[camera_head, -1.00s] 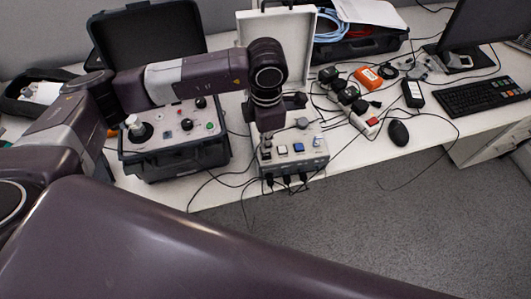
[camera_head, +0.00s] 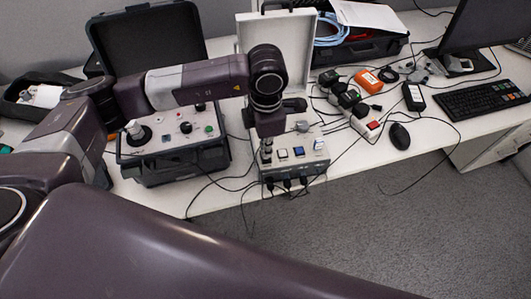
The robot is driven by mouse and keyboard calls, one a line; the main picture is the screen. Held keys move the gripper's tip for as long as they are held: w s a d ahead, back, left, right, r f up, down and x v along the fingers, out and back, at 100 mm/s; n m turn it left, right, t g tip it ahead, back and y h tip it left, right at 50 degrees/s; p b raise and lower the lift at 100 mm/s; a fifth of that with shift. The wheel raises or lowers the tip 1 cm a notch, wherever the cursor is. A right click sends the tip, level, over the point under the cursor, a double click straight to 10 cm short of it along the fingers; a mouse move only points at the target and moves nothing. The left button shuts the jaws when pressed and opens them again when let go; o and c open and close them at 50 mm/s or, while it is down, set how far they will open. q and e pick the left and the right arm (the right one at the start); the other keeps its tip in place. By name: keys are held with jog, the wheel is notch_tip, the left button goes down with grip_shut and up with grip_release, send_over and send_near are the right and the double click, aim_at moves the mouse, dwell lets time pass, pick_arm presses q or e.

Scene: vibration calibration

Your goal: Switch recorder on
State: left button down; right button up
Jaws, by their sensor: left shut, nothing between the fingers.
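A light grey box with a row of square buttons, which looks like the recorder (camera_head: 312,160), sits at the table's front edge in the head view. One button is blue (camera_head: 298,151), and white ones sit beside it. My left gripper (camera_head: 267,152) points down over the left part of this box, shut and empty. Its fingertips are small and dark here, and I cannot tell whether they touch the box. The gripper and wrist hide the box's back left part. My right gripper is not in view.
A black case with a grey knob panel (camera_head: 180,142) stands left of the box. An open white case lid (camera_head: 244,32) rises behind it. Cables hang over the front edge.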

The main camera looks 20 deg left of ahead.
pick_arm(q)
jog(key=shift+f+b, duration=0.55)
dwell(0.7)
jog(key=shift+f+b, duration=0.55)
jog(key=shift+r, duration=0.2)
jog(key=shift+r+p, duration=1.75)
jog(key=shift+r, duration=1.6)
